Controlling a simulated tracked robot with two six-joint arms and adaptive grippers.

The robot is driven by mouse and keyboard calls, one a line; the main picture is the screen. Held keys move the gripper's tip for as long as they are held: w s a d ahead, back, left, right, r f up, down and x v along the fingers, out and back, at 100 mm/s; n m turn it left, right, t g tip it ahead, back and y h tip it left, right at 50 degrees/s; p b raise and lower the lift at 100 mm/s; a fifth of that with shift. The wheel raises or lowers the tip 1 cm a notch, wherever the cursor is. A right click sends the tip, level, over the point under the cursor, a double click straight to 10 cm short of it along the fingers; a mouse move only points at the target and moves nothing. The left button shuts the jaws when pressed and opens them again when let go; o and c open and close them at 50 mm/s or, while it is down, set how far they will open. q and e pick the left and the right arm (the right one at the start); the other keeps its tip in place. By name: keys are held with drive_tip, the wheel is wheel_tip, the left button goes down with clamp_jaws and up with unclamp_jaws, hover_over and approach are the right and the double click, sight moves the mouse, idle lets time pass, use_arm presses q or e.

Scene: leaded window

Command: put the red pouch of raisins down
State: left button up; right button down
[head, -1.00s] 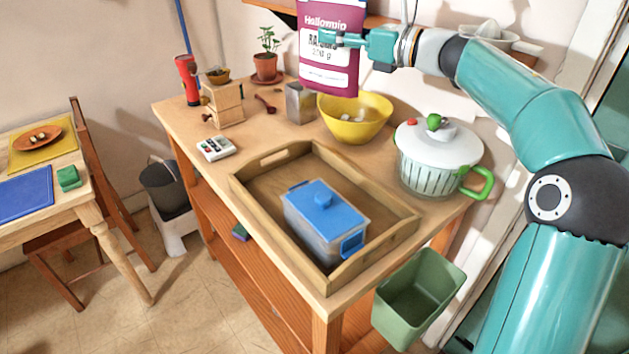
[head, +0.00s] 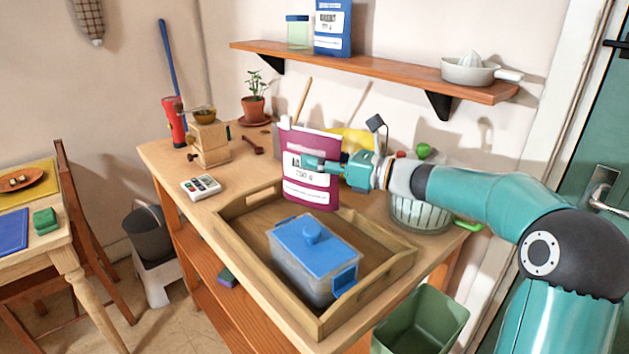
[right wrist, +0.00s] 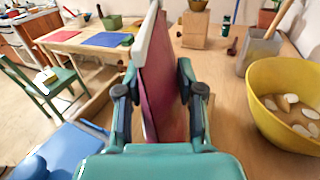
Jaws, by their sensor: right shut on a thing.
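The red pouch of raisins (head: 310,190) is upright in the head view, at the back edge of the wooden tray. It also shows edge-on in the right wrist view (right wrist: 160,75). My right gripper (head: 325,165) is shut on the pouch, with one finger on each side of it (right wrist: 157,90). I cannot tell whether the pouch's bottom touches the worktop or the tray rim. My left gripper is not in view.
The wooden tray (head: 235,203) holds a blue-lidded box (head: 318,238). A yellow bowl (right wrist: 262,108) with pale pieces stands beside the pouch. A salad spinner (head: 415,213) is partly behind my arm. A calculator-like device (head: 201,187) lies left of the tray.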

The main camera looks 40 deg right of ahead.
sight(318, 175)
drive_tip(key=shift+f, duration=2.05)
drive_tip(key=shift+f+b, duration=0.2)
drive_tip(key=shift+b, duration=0.2)
drive_tip(key=c, duration=0.7)
unclamp_jaws()
drive_tip(key=shift+r, duration=0.1)
drive_tip(key=shift+r+p, duration=0.15)
drive_tip(key=shift+p, duration=0.2)
drive_tip(key=b+v, duration=0.2)
drive_tip(key=v, duration=1)
drive_tip(key=shift+b, duration=0.35)
